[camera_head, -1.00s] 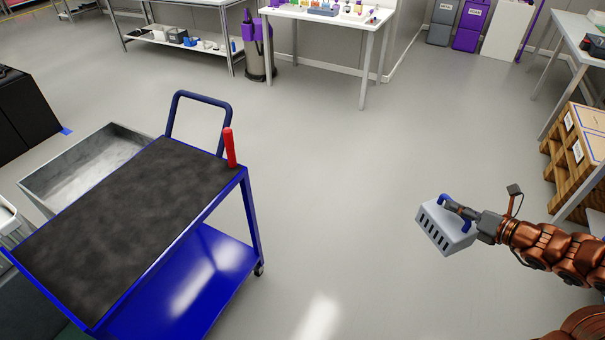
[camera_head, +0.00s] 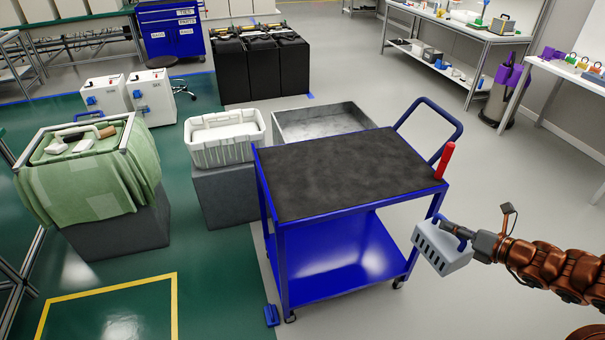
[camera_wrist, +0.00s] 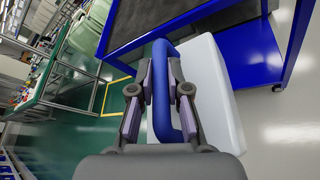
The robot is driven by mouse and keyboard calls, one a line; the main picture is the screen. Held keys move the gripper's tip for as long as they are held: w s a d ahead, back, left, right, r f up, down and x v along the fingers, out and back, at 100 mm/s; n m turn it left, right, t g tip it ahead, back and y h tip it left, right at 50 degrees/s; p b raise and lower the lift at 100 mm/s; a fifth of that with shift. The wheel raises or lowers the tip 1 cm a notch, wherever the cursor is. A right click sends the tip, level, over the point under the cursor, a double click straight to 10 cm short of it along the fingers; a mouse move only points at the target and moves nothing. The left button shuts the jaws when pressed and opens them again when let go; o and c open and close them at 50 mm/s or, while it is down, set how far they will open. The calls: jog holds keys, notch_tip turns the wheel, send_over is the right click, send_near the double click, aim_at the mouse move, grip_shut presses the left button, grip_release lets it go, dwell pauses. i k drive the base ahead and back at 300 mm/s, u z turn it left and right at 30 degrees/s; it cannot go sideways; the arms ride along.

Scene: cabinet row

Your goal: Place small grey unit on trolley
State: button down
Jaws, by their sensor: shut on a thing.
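The small grey unit (camera_head: 440,250) is a pale grey box with dark slots on one side and a blue handle. My gripper (camera_head: 462,234) is shut on its blue handle and holds it in the air, just right of the trolley in the head view. In the wrist view my gripper (camera_wrist: 160,85) has its fingers around the blue handle (camera_wrist: 166,110), and the unit's pale body (camera_wrist: 212,95) hangs beside them. The blue trolley (camera_head: 342,222) has a dark, flat top (camera_head: 345,172), a lower blue shelf (camera_head: 340,262) and a push handle (camera_head: 440,118). The unit is apart from the trolley top.
A red upright object (camera_head: 445,161) stands at the top's right corner. A white crate (camera_head: 227,138) on a dark block and a grey bin (camera_head: 320,122) stand behind and left of the trolley. The trolley's top is otherwise bare. Open floor lies at right.

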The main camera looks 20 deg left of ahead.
aim_at(326, 180)
jog(key=u, duration=1.35)
jog(key=i, duration=1)
